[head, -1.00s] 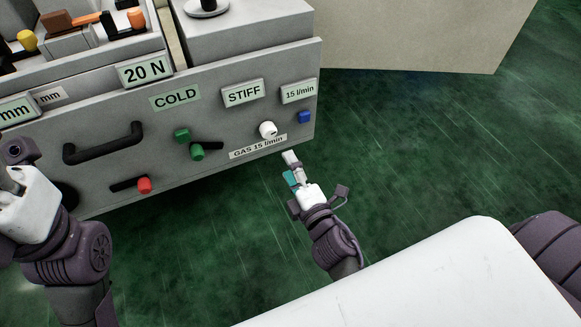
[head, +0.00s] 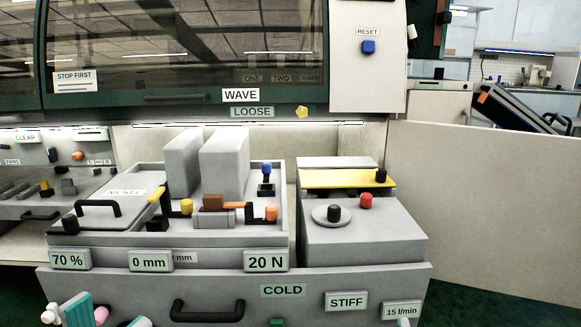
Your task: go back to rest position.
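My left gripper (head: 107,317) shows only in part at the bottom left edge of the head view. A striped teal pad and a white-and-teal tip stand apart, with a gap between them. A pink rounded thing (head: 101,315) shows in or behind that gap; I cannot tell what it belongs to. A small pale tip (head: 403,322) at the bottom edge, below the 15 l/min plate, may be my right gripper. Its fingers are not readable. The rest of both arms is out of view.
The grey machine drawer (head: 245,283) with its black handle (head: 207,312) lies ahead. Above it are a tray with grey blocks and a unit with a red knob (head: 366,201). A glazed hood (head: 180,60) stands behind. A beige panel (head: 480,200) is at right, with green floor before it.

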